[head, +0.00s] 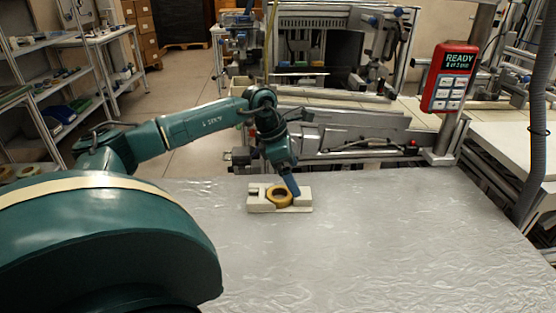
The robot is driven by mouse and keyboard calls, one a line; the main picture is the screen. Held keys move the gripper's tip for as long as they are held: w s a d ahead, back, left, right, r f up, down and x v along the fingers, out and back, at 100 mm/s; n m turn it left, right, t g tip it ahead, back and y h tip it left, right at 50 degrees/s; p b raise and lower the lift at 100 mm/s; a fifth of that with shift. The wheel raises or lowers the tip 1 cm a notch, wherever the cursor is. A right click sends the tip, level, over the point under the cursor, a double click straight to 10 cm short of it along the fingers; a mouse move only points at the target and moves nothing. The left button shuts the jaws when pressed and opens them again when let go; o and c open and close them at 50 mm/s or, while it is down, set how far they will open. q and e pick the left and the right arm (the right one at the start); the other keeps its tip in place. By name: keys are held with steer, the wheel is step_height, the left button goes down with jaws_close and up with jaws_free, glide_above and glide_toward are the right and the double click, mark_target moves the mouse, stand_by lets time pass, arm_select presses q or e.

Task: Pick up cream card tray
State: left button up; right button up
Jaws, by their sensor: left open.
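The cream card tray (256,203) is a small pale block-like holder on the grey table, near its far edge. A yellow tape reel (279,196) sits in the middle of it. My left gripper (293,189) reaches down over the right part of the tray, just beside the reel. It is open, and a blue fingertip shows. I cannot tell whether the finger touches the tray or the reel. The other finger is hidden. My right gripper does not show.
The grey, film-like table top (400,235) is clear to the right and in front. A metal machine rail (350,135) runs behind the table. A red control box reading READY (451,77) stands on a post at the back right. Shelves (50,90) stand at the far left.

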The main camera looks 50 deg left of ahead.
arm_select(q)
steer(key=shift+s+p+x, duration=0.15)
steer(key=shift+p+x, duration=0.05)
steer(key=shift+x, duration=1.5)
steer(key=shift+s+p+x, duration=0.1)
steer(key=shift+p+x, duration=0.05)
steer(key=shift+x, duration=1.55)
steer(key=c, duration=1.1)
step_height(320, 180, up, 10)
steer(key=shift+s, duration=0.15)
steer(key=shift+c, duration=0.2)
